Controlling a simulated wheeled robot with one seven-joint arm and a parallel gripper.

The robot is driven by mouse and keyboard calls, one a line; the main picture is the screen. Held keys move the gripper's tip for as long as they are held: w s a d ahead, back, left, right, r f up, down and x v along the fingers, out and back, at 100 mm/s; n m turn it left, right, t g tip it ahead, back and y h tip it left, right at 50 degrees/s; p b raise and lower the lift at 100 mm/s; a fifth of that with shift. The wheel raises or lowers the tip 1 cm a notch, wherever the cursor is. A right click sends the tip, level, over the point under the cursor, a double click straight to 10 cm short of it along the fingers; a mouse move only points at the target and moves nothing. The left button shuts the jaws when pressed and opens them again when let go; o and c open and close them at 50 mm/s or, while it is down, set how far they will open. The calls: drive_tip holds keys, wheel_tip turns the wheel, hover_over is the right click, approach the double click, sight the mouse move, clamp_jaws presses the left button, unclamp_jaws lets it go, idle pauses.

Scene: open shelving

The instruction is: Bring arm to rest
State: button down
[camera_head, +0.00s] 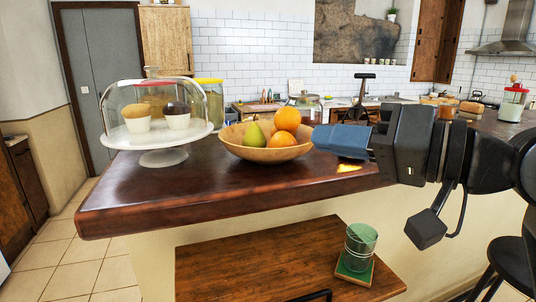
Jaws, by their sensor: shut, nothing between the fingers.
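My gripper (318,141) reaches in from the right side of the head view, with its blue fingers pointing left. It is shut and holds nothing. It is above the dark wooden counter (200,188), just right of a wooden fruit bowl (262,154). The fingertips look very close to the bowl's right rim; I cannot tell whether they touch it. The bowl holds a green pear (255,135) and oranges (287,119).
A glass-domed cake stand (163,157) with cupcakes stands on the counter's left, before a yellow-lidded jar (209,98). A lower wooden surface (240,262) bears a green glass (360,246). A dark stool (512,262) stands at lower right. The counter's front left is clear.

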drive_tip(key=s+d+f+m+t+h, duration=0.2)
drive_tip(key=s+f+m+h, duration=0.15)
drive_tip(key=f, duration=0.45)
drive_tip(key=s+d+f+m+t+h, duration=0.2)
drive_tip(key=s+f+m+t+h, duration=0.15)
drive_tip(key=f, duration=0.45)
drive_tip(key=s+d+f+m+t+h, duration=0.1)
drive_tip(key=s+d+f+m+h, duration=0.15)
drive_tip(key=s+f, duration=0.4)
drive_tip(key=s+d+f+n+g+h, duration=0.1)
drive_tip(key=s+d+f+n+h, duration=0.1)
drive_tip(key=s, duration=1)
drive_tip(key=s+d+f+n+g+h, duration=0.1)
drive_tip(key=s+d+f+n, duration=0.3)
drive_tip(key=s, duration=0.8)
drive_tip(key=shift+s+d+f+n+h, duration=0.15)
drive_tip(key=shift+d+f+n+h, duration=0.1)
drive_tip(key=shift+f+n+h, duration=0.4)
